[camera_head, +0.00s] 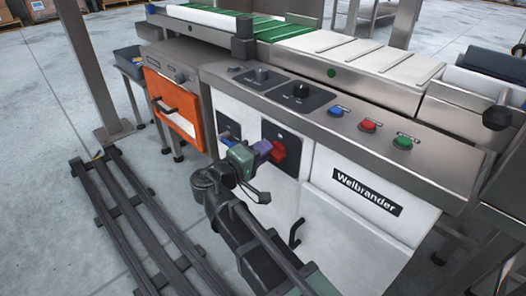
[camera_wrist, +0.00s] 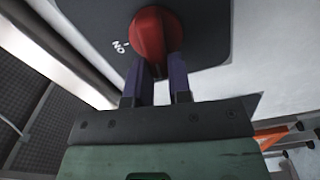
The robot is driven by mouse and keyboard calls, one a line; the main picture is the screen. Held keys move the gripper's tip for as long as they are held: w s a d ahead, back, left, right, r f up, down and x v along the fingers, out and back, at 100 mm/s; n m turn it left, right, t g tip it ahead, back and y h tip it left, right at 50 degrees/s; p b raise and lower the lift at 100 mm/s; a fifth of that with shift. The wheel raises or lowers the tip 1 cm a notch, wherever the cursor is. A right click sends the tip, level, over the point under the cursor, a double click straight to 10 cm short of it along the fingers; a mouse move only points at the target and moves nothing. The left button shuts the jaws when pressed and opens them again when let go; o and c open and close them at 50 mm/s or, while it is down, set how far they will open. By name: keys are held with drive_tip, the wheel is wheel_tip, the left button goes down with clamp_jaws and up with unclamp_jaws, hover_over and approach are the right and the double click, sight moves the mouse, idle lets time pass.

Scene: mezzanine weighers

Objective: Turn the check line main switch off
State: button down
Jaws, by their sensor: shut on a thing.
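The main switch is a red rotary knob (camera_head: 279,153) on a dark plate (camera_head: 291,138) on the white front of the weigher cabinet. In the wrist view the red knob (camera_wrist: 152,32) fills the top middle, and an upside-down "ON" label (camera_wrist: 121,46) shows to its left. My gripper (camera_head: 267,150) has its two purple fingers on either side of the knob's grip and is shut on it. In the wrist view the gripper (camera_wrist: 160,72) straddles the knob's lower end. An off label is not visible.
A second dark plate (camera_head: 229,128) sits left of the switch, partly hidden by my gripper. Above are a blue button (camera_head: 336,112), a red button (camera_head: 368,125), a green button (camera_head: 403,142) and a black dial (camera_head: 301,90). An orange door (camera_head: 169,103) stands left.

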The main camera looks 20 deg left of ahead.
drive_tip(key=shift+f+n, duration=0.25)
drive_tip(key=shift+n, duration=0.85)
drive_tip(key=c, duration=1)
unclamp_jaws()
drive_tip(key=shift+c, duration=0.2)
drive_tip(key=v, duration=1.1)
drive_tip(key=shift+r, duration=0.1)
